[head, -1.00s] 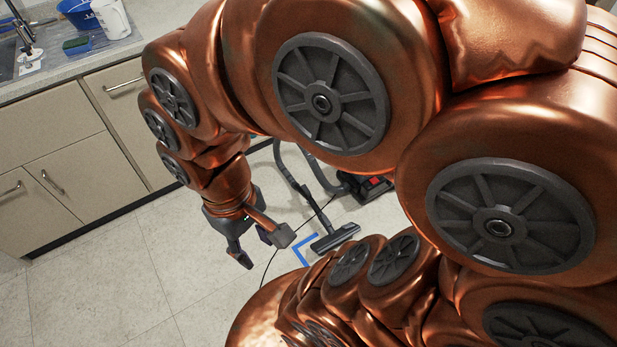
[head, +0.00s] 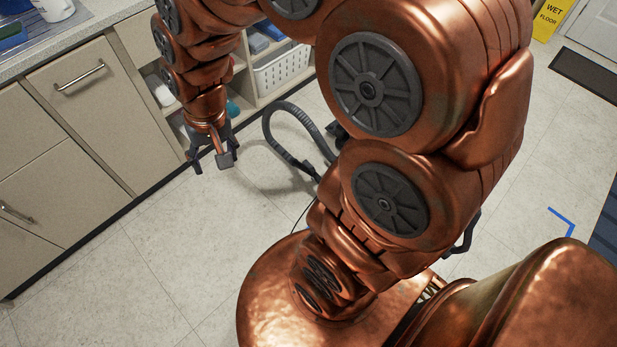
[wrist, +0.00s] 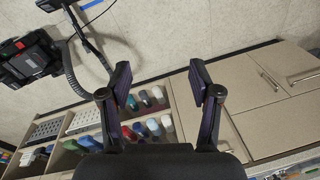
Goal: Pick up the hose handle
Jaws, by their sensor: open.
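A dark ribbed vacuum hose (head: 273,139) loops over the floor right of my gripper in the head view. In the wrist view the hose (wrist: 71,72) runs beside the black and red vacuum (wrist: 30,58) at upper left, with a dark tube (wrist: 88,35) near it. I cannot tell exactly which part is the hose handle. My arm hides most of the vacuum in the head view. My gripper (head: 210,164) is open and empty, above the floor by the cabinets and apart from the hose. Its spread fingers also show in the wrist view (wrist: 160,72).
Beige cabinets (head: 95,120) line the left. Open shelves hold a white basket (head: 282,72) and, in the wrist view, several bottles (wrist: 140,128). A yellow wet floor sign (head: 551,18) stands at the far right. Bare floor (head: 120,270) lies at lower left.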

